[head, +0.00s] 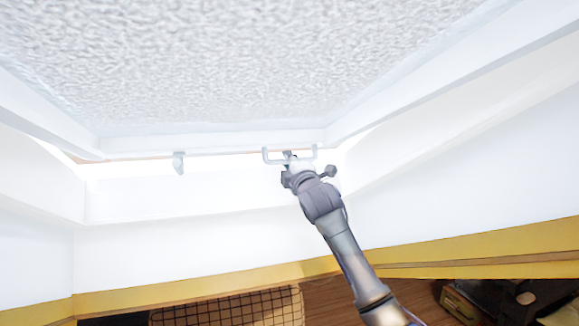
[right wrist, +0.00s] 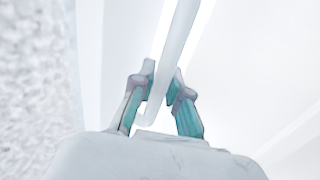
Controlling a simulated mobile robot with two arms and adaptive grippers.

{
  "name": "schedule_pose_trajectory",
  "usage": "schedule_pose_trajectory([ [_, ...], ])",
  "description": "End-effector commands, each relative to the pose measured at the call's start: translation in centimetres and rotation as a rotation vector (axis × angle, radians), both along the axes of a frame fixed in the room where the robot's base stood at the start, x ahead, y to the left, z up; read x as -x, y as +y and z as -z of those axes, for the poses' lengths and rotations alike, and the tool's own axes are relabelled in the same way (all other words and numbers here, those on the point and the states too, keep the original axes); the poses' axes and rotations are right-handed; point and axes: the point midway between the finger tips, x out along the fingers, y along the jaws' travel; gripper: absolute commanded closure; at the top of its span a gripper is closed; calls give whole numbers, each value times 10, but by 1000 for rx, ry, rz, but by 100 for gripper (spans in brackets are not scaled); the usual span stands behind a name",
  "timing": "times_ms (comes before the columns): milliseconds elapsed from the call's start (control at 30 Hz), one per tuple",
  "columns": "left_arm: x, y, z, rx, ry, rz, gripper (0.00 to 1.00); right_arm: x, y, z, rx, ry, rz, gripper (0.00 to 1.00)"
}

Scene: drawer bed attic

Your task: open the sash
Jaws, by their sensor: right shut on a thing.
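The sash fills the top of the head view, with a rough, frosted-looking pane (head: 250,60) in a white frame (head: 200,144). A pale U-shaped handle (head: 271,160) is on its lower rail. My right gripper (head: 289,159) reaches up from below and is shut on this handle. In the right wrist view the handle's bar (right wrist: 181,38) passes between the two fingers of the gripper (right wrist: 163,80), with its bent end low between them. A bright band shows below the lower rail. My left gripper is not in view.
A small pale catch (head: 179,163) hangs left of the handle. White reveal walls (head: 470,170) slope down to a yellow edge (head: 190,283). Below are a wire basket (head: 235,308), a wooden surface (head: 330,300) and dark items at the lower right.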

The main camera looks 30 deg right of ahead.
Motion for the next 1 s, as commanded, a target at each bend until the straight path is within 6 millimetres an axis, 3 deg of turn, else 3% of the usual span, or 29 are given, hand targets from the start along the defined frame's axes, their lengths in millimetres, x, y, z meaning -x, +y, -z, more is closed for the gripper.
schedule_pose_trajectory([
  [133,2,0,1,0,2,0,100,0,0,2,0,3,0,100],
  [167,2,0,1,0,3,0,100,0,0,2,0,3,0,83],
  [233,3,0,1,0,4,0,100,0,0,2,0,3,-1,73],
  [667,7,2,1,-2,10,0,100,9,2,4,1,2,0,73],
  [1000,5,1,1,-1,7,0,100,70,17,20,4,5,0,73],
])
